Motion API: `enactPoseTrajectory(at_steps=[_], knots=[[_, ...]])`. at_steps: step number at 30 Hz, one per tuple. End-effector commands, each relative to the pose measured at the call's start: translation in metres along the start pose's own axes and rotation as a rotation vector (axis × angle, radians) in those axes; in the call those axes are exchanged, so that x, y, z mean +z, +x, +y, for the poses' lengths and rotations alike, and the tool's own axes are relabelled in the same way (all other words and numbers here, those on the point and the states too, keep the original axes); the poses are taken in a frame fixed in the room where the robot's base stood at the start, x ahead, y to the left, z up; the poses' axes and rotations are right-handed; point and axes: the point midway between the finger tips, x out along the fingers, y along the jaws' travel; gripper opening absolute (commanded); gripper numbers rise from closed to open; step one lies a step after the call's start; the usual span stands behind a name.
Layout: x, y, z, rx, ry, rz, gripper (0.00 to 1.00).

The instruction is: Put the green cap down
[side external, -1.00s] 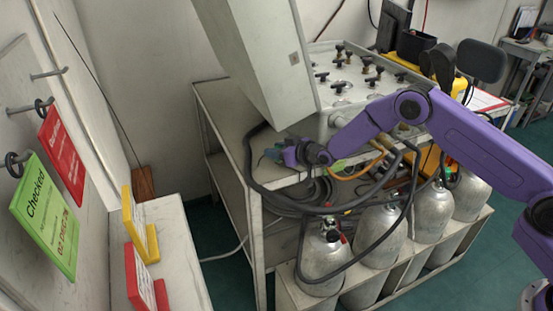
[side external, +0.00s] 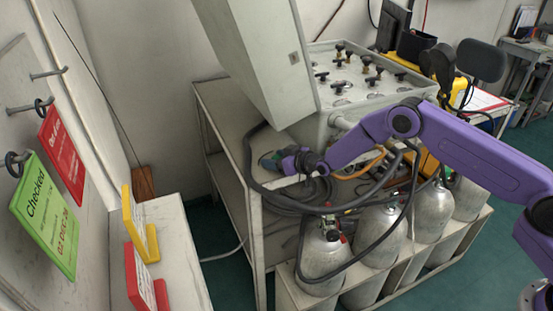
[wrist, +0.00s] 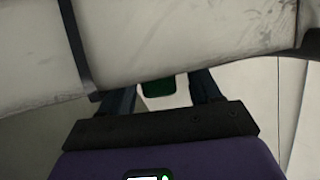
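The green cap (wrist: 158,88) shows in the wrist view between the two dark blue fingers of my gripper (wrist: 162,90), with pale gaps beside it. The fingers stand apart and I see no clear contact with the cap. In the side view my gripper (side external: 270,162) is low at the near edge of the grey bench top (side external: 222,108), beside the black hose. A small green patch shows at its fingertips, too small to tell the cap's shape. Whether the cap rests on the bench cannot be told.
A thick black hose (side external: 248,170) loops close around my gripper. The tilted grey cabinet (side external: 262,60) and valve panel (side external: 350,80) stand behind it. Several gas cylinders (side external: 325,255) stand below. A green "Checked" sign (side external: 45,215) and red sign (side external: 63,155) hang at left.

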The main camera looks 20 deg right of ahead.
Motion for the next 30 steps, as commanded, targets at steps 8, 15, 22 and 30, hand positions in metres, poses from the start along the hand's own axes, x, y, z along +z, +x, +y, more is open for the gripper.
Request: enactPoseTrajectory(at_steps=[8, 15, 22, 30], knots=[[-0.003, -0.005, 0.0, 0.0, 0.0, 0.0, 0.63], [-0.003, -0.029, 0.0, 0.0, 0.0, -0.001, 0.63], [-0.003, -0.059, 0.0, -0.001, -0.001, -0.001, 0.63], [-0.003, -0.094, 0.0, 0.0, 0.0, -0.001, 0.63]])
